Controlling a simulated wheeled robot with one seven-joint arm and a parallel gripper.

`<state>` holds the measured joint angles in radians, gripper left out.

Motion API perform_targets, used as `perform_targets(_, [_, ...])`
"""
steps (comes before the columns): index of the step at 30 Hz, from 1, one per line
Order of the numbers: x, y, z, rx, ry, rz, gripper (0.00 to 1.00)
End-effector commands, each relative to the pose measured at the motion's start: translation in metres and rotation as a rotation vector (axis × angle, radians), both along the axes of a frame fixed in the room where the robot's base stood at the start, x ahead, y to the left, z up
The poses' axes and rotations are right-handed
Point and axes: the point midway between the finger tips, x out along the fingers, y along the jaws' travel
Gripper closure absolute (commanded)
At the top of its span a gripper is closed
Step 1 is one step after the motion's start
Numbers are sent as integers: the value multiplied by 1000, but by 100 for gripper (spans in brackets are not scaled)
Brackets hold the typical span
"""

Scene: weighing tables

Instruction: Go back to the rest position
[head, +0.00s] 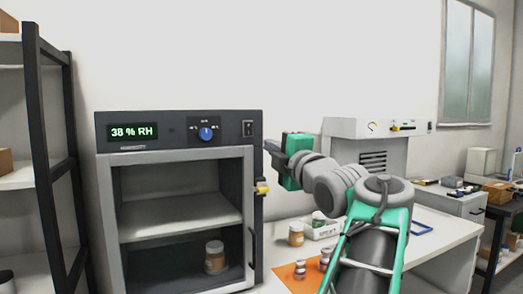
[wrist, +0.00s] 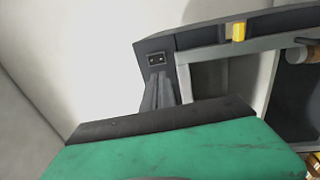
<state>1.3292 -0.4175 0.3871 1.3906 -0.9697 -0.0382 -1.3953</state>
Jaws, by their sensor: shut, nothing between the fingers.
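My gripper (head: 270,147), with a green body, is raised beside the upper right edge of the dark grey cabinet (head: 178,153). Its dark fingers point left and are shut with nothing between them. In the wrist view the fingers (wrist: 160,92) show beyond the green body, in front of the cabinet's switch panel (wrist: 157,59). I cannot tell whether they touch the cabinet. The cabinet display (head: 132,131) reads 38 % RH, with a blue knob (head: 206,134) beside it. A jar (head: 215,257) stands on the cabinet's lower level.
A yellow latch (head: 262,188) sticks out on the cabinet's right side. A white instrument (head: 350,128) stands behind my arm. A dark shelf rack (head: 40,130) stands left.

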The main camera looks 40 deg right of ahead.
Motion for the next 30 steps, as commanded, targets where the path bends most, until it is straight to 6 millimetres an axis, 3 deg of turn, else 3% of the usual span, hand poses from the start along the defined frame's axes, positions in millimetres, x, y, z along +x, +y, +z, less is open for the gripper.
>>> perform_targets(3, [-16,4,-3,1,0,-4,100])
perform_targets(8, [-18,8,-4,11,2,5,100])
perform_targets(11, [2,19,-14,113,19,31,100])
perform_targets(13, [28,36,-35,274,54,61,100])
perform_targets(15, [59,68,-71,494,119,86,100])
perform_targets(18, [85,125,-134,810,248,75,100])
perform_targets(21, [87,188,-196,1075,395,10,100])
perform_targets(23, [76,226,-233,1209,490,-55,100])
perform_targets(27, [21,303,-308,1439,699,-288,100])
perform_targets(30, [-27,335,-346,1515,796,-472,100])
